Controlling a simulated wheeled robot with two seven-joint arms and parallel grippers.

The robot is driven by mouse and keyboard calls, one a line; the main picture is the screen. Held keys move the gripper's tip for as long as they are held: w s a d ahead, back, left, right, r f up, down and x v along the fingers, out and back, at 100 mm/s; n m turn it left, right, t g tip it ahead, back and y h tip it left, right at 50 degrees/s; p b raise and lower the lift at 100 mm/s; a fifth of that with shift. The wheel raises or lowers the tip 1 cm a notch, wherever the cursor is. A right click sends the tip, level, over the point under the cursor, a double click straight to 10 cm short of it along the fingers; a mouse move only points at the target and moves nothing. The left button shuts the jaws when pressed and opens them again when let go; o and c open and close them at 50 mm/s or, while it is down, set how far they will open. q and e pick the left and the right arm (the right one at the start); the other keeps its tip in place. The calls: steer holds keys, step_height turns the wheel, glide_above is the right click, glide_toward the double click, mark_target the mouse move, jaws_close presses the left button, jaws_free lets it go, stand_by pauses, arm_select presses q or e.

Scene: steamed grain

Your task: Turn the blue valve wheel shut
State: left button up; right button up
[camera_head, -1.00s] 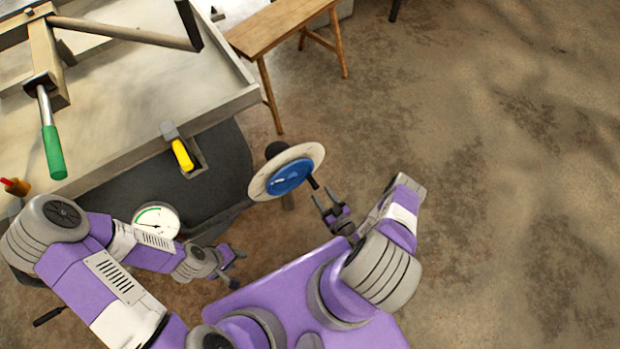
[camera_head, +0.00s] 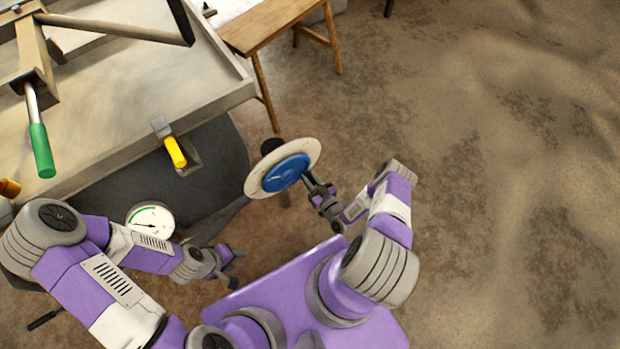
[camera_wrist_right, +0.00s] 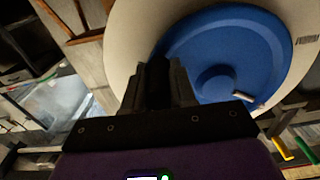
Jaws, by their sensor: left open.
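The blue valve wheel (camera_head: 287,173) sits in front of a pale round disc (camera_head: 308,152). It fills the upper right of the right wrist view (camera_wrist_right: 220,52), with a raised hub and a small metal pin. My right gripper (camera_head: 312,182) is at the wheel's right edge. In the right wrist view its two fingers (camera_wrist_right: 158,85) stand on either side of a dark piece, apparently the wheel's black handle. I cannot tell whether they are clamped on it. My left gripper (camera_head: 237,268) is open and empty, below and left of the wheel.
A pressure gauge (camera_head: 151,220) is left of the wheel. A yellow-handled lever (camera_head: 175,152) and a green-handled lever (camera_head: 41,150) are on the grey metal housing (camera_head: 120,125). A wooden bench (camera_head: 265,28) stands behind. The floor to the right is clear.

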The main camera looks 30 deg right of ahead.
jaws_close()
steer(key=shift+f, duration=0.1)
steer(key=shift+s+a+f, duration=0.1)
steer(key=shift+a+f, duration=0.45)
steer(key=shift+f, duration=0.05)
steer(key=o, duration=0.6)
jaws_free()
